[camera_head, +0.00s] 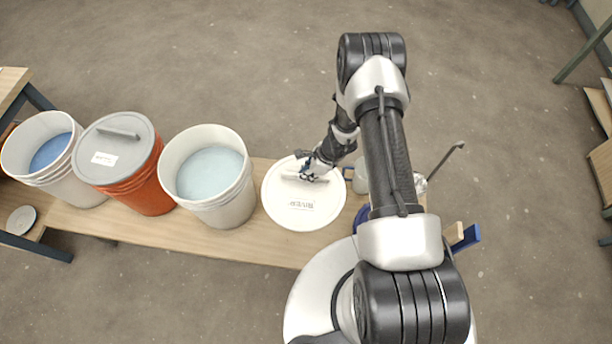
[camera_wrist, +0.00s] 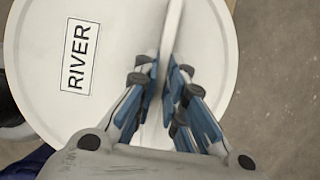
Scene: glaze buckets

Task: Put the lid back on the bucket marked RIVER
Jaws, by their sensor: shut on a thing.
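A round white lid (camera_head: 290,215) with a label is over the wooden bench, right of the buckets. In the wrist view the lid (camera_wrist: 40,40) fills much of the picture, and its label reads RIVER. My gripper (camera_head: 312,172) is shut on the lid's upright handle; the wrist view shows the fingers (camera_wrist: 167,85) on both sides of it. I cannot tell whether the lid touches the bench. Just left of the lid stands an open white bucket (camera_head: 228,208) with pale blue glaze. Another open white bucket (camera_head: 75,188) with deeper blue glaze stands far left. No bucket marking is readable.
An orange bucket (camera_head: 150,192) with a grey lid (camera_head: 135,148) stands between the white buckets. The wooden bench (camera_head: 260,245) runs under them. A pale jug-like thing (camera_head: 360,178) and a thin rod-like tool (camera_head: 445,160) are to the right, partly behind my arm.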

